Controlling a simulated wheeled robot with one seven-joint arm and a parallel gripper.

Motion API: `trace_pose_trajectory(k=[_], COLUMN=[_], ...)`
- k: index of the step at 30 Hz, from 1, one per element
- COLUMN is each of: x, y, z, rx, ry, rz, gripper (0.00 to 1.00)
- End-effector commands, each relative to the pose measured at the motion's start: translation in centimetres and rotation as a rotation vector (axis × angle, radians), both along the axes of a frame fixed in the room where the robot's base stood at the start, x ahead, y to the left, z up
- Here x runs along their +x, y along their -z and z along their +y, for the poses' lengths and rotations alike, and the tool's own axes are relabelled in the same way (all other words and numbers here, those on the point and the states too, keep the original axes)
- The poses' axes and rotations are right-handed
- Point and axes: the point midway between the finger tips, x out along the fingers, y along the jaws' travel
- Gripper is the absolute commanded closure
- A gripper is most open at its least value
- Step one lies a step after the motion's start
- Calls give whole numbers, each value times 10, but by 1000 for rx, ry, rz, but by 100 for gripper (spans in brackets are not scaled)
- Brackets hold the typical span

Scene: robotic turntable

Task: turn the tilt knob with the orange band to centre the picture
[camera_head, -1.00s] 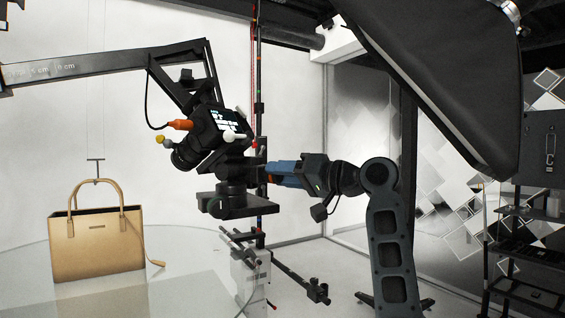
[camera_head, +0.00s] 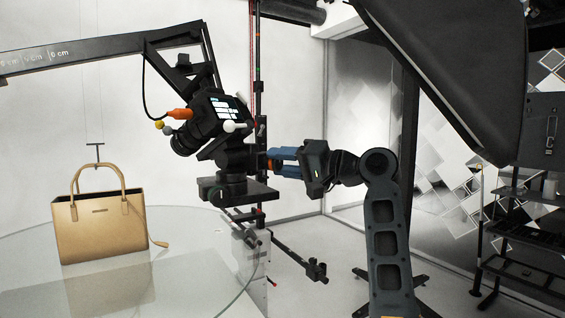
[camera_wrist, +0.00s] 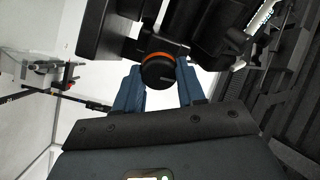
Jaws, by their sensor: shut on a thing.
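The tilt knob (camera_wrist: 158,72) is a black round knob with an orange band, seen in the wrist view on the underside of the camera head. My gripper (camera_wrist: 160,85) has its two blue fingers on either side of the knob, shut on it. In the head view my gripper (camera_head: 275,160) reaches in from the right to the camera mount, and the fingers mostly hide the knob. The black camera (camera_head: 205,122) sits tilted on its mount, its lens toward the lower left and its lit screen facing me. The screen's picture is too small to read.
A tan handbag (camera_head: 100,232) stands on the round glass turntable (camera_head: 200,262) at the left. A black boom (camera_head: 75,60) runs above it. A large black softbox (camera_head: 455,70) hangs at the upper right. A dark shelf (camera_head: 520,200) stands at the far right.

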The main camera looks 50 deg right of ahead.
Motion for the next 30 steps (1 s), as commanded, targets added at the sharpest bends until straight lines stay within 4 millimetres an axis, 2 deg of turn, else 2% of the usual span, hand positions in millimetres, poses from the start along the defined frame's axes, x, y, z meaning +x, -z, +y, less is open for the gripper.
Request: trace_pose_trajectory(k=[3, 4, 12, 19, 22, 30], x=[0, 0, 0, -1, -7, -49], y=[0, 0, 0, 0, 1, 2], z=[-2, -2, -1, -1, -3, -13], rx=[0, 0, -1, -2, -1, -3], ry=[4, 4, 2, 1, 3, 5], rz=[-1, -1, 0, -1, -2, -2], gripper=[91, 60, 35, 35, 35, 35])
